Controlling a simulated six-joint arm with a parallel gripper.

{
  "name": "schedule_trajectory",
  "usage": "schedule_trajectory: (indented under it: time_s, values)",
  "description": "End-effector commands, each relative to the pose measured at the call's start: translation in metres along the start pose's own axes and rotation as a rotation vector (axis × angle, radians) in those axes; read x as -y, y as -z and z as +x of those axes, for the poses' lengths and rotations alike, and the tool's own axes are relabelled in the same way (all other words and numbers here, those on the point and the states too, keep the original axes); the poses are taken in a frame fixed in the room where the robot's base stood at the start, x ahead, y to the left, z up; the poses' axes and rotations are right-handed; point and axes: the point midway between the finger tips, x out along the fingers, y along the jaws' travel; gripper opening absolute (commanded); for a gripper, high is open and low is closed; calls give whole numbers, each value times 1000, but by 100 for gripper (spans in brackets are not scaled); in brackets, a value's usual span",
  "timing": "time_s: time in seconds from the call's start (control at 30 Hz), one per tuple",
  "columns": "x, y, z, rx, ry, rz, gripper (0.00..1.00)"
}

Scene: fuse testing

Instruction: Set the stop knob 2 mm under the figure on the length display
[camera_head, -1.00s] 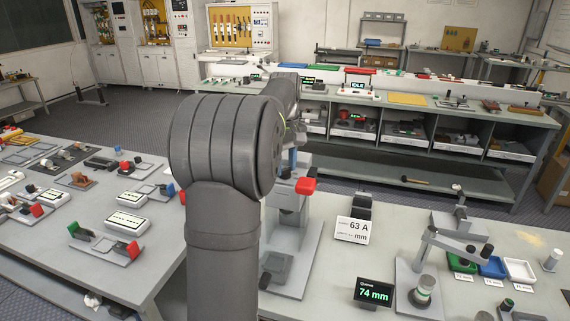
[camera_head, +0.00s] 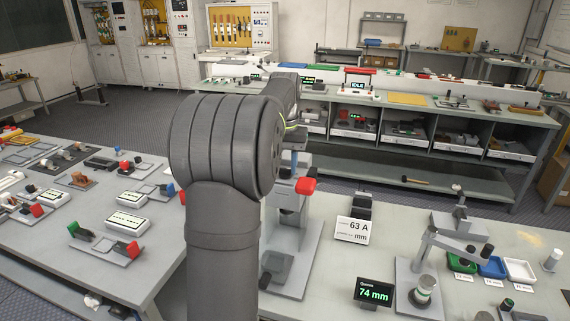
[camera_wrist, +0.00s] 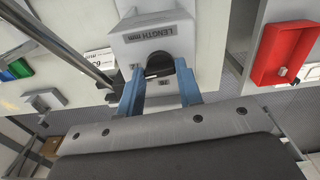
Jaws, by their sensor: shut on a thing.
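In the wrist view, the black stop knob (camera_wrist: 162,66) sits in the front of a light grey housing marked LENGTH mm (camera_wrist: 158,31), whose lettering appears upside down. My gripper (camera_wrist: 158,90) has its two blue fingers around the knob, one on each side, and is shut on it. Small scale figures beside the knob are too small to read surely. In the head view, the length display (camera_head: 374,292) reads 74 mm in green. The grey stand (camera_head: 292,230) with the housing is partly hidden behind my arm, and so are my gripper and the knob there.
A card reading 63 A and mm (camera_head: 352,229) stands right of the stand. A grey lever fixture (camera_head: 425,265) and green, blue and white trays (camera_head: 520,270) lie further right. A red tray-like part (camera_wrist: 285,45) shows in the wrist view.

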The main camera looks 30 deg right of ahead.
Motion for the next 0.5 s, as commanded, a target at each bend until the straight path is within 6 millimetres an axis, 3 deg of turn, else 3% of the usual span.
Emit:
schedule_trajectory:
  time_s: [0.5]
  values:
    - [0,0,-1,-2,0,106,10]
